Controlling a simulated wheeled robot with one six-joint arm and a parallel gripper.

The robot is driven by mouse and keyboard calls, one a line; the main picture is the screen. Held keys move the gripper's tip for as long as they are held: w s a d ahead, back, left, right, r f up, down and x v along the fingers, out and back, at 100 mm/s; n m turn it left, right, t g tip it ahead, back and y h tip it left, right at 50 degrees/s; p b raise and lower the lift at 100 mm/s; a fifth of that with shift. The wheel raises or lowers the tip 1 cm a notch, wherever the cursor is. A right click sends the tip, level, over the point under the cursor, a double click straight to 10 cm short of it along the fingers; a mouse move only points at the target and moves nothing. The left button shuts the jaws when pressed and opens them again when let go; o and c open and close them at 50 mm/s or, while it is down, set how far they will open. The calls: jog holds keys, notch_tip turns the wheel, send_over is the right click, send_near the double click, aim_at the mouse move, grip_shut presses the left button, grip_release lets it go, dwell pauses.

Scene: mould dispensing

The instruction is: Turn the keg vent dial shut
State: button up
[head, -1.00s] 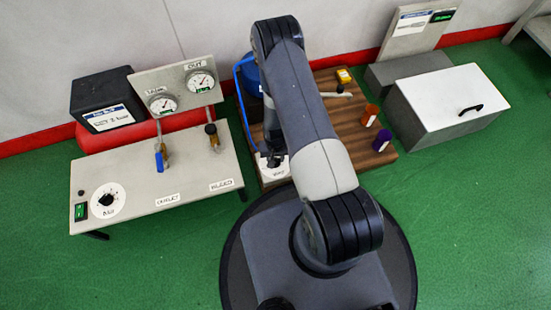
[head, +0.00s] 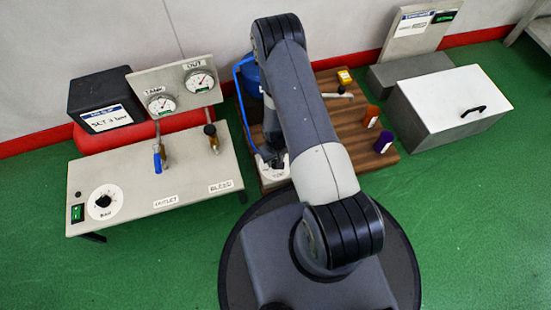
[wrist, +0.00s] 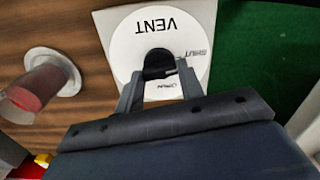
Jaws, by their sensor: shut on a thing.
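The keg vent dial is a round white plate (wrist: 138,30) marked VENT, with SHUT and OPEN lettering on its right side and a dark knob (wrist: 158,62) in its middle. My gripper (wrist: 158,80) is shut on the dark knob, one finger on each side. In the head view the vent plate (head: 273,172) shows at the front left of the wooden board, with my gripper (head: 272,158) over it. The arm hides much of the area behind. The blue keg (head: 248,78) is partly hidden behind my arm.
The wooden board (head: 365,150) also carries an orange cup (head: 371,115) and a purple cup (head: 383,141). A grey bench (head: 120,195) with gauges (head: 162,104) and a dial (head: 104,202) stands left. A white box (head: 450,105) stands right. Green floor is clear in front.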

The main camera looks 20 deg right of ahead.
aim_at(275, 161)
jog(key=shift+w, duration=0.1)
jog(key=o, duration=1)
notch_tip(275, 161, up, 11)
jog(key=p, duration=0.4)
jog(key=shift+f, duration=0.1)
notch_tip(275, 161, down, 11)
jog(key=b, duration=0.4)
